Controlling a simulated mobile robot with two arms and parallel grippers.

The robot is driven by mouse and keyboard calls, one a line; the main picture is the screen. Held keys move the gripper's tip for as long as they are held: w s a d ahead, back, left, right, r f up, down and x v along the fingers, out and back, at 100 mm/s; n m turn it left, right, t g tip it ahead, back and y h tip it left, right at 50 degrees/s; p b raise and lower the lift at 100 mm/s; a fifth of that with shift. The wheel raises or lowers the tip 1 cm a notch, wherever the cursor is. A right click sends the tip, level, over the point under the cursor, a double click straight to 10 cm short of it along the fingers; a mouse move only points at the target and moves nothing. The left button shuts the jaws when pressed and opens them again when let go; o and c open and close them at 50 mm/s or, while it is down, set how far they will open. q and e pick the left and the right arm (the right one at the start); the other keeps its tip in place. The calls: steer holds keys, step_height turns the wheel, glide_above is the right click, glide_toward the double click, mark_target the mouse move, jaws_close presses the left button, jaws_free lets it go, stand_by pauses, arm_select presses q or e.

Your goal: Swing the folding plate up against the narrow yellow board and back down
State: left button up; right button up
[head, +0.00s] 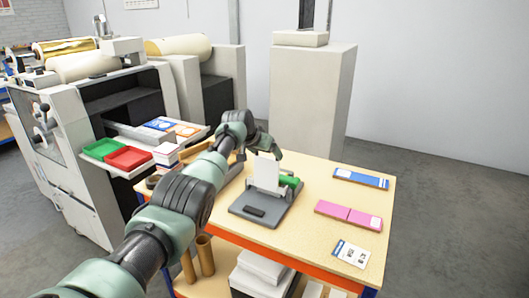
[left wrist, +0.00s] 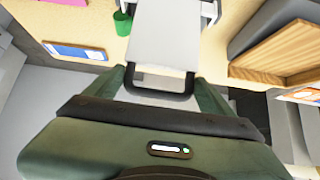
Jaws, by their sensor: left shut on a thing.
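The folding plate (head: 267,174) is a pale plate standing steeply raised on a grey base (head: 272,212) on the table. In the left wrist view the plate (left wrist: 165,38) runs away from me, with a black bar handle (left wrist: 160,90) at its near edge. My left gripper (head: 262,146) is at the plate's upper edge. Its fingers (left wrist: 162,88) are shut on the handle. I cannot make out a separate narrow yellow board. A green part (head: 290,182) shows behind the plate at the right. My right gripper is not in view.
On the pale wood table (head: 305,232) lie a blue card (head: 361,178), a pink strip (head: 348,215) and a white printed card (head: 350,254). Red (head: 128,158) and green trays stand at the left by a large machine. The table's right side between the cards is clear.

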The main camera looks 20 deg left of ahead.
arm_select(q)
steer(key=shift+w+d+r, duration=0.15)
steer(key=shift+w+r, duration=0.25)
steer(key=shift+r, duration=0.4)
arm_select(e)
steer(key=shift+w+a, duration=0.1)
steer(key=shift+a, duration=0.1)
arm_select(q)
steer(key=o, duration=1.8)
steer(key=shift+x, duration=0.8)
steer(key=shift+s, duration=0.45)
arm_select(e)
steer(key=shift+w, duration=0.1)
arm_select(q)
steer(key=shift+s+r, duration=0.1)
steer(key=shift+r, duration=0.05)
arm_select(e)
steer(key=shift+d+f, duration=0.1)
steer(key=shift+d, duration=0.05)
arm_select(q)
steer(key=shift+b+v, duration=1.1)
steer(key=shift+v, duration=2.6)
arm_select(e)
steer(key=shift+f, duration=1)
